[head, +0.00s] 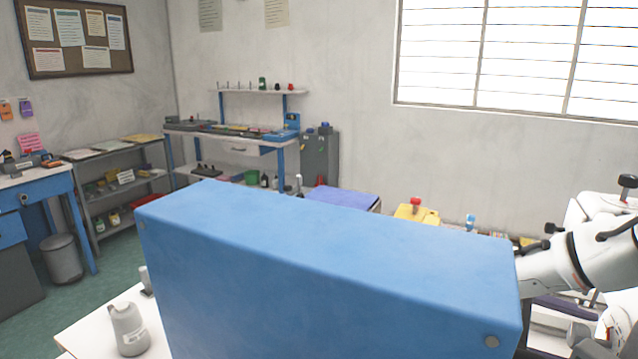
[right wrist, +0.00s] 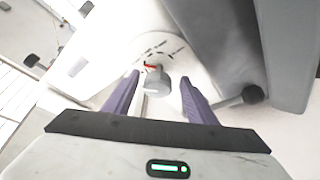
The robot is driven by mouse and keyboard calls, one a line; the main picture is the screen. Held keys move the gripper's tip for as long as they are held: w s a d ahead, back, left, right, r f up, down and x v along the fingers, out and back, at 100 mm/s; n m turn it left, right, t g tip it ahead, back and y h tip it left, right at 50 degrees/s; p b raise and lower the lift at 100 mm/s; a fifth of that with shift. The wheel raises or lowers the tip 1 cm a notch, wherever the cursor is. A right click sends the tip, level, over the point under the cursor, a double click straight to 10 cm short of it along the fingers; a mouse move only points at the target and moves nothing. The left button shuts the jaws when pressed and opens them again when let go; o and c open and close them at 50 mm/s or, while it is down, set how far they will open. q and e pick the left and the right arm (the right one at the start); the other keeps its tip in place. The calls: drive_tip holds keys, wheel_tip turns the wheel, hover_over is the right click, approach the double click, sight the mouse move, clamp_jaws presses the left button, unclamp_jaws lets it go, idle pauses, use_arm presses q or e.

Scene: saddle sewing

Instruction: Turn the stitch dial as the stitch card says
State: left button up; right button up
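The stitch dial (right wrist: 157,82) shows in the right wrist view as a grey knob with a red mark at its far side. It sits on a white surface with small dark markings around it, too small to read. My right gripper (right wrist: 160,80) has two purple fingers, spread apart, one on each side of the dial. A gap shows beside the knob, and I cannot tell if either finger touches it. My left gripper is in neither view. I cannot make out the stitch card. The dial is hidden in the head view.
A large blue box-like body (head: 330,260) fills the front of the head view and blocks what is behind it. A grey bottle (head: 128,330) stands on a white tabletop at lower left. A yellow item with a red top (head: 416,212) shows behind. Shelves and a bench line the back.

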drive_tip(key=a, duration=0.1)
drive_tip(key=w+a, duration=0.1)
drive_tip(key=a, duration=0.1)
drive_tip(key=w+a, duration=0.1)
drive_tip(key=shift+w+a, duration=0.2)
drive_tip(key=shift+w, duration=0.05)
idle(0.4)
drive_tip(key=shift+r+n+g, duration=0.15)
drive_tip(key=shift+n+g, duration=0.25)
drive_tip(key=shift+n, duration=0.2)
